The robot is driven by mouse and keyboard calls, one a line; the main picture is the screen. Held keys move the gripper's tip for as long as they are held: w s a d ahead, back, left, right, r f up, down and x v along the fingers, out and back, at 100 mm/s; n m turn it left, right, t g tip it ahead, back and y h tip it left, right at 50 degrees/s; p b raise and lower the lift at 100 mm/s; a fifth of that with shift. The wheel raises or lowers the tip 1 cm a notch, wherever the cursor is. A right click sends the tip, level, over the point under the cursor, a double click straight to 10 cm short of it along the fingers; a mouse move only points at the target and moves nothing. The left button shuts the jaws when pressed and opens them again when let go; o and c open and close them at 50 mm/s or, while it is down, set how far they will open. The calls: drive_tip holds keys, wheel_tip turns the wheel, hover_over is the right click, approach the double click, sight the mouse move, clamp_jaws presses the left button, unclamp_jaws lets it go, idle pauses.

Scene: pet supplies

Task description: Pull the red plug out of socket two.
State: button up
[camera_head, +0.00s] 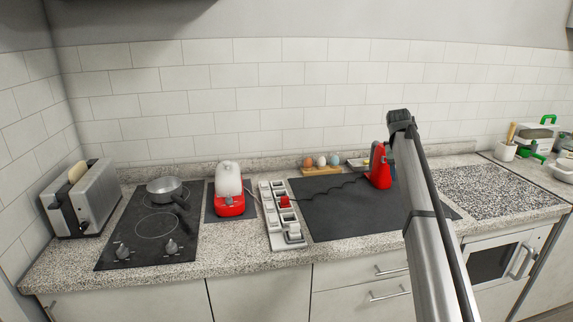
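A red plug (285,201) sits in a white power strip (270,228) on the counter, left of a dark mat. I cannot read which socket number it is in. A dark wavy cord (330,190) runs over the mat between the plug's area and a red upright device (380,172). My arm rises from the lower right and ends in a dark joint at the top, well to the right of the strip. No gripper fingers can be seen.
A white plug (294,231) is at the strip's front end. A red-and-white appliance (229,195) stands left of the strip, then a pan (165,189) on the hob and a toaster (82,198). Eggs (321,161) stand behind the dark mat (335,223), which has free room.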

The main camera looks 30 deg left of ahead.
drive_tip(key=s+a+n, duration=0.1)
drive_tip(key=s+a, duration=0.2)
drive_tip(key=a, duration=0.4)
drive_tip(key=s+a+n+g+y, duration=0.1)
drive_tip(key=s+a, duration=0.2)
drive_tip(key=a, duration=0.4)
drive_tip(key=s+a+n, duration=0.1)
drive_tip(key=s+a, duration=0.2)
drive_tip(key=a, duration=0.4)
drive_tip(key=n+g, duration=0.2)
hover_over(284, 197)
drive_tip(key=shift+y, duration=0.3)
wheel_tip(284, 197, down, 12)
drive_tip(key=shift+w, duration=0.1)
drive_tip(key=c, duration=0.8)
drive_tip(key=shift+r, duration=0.1)
drive_tip(key=shift+r, duration=2.25)
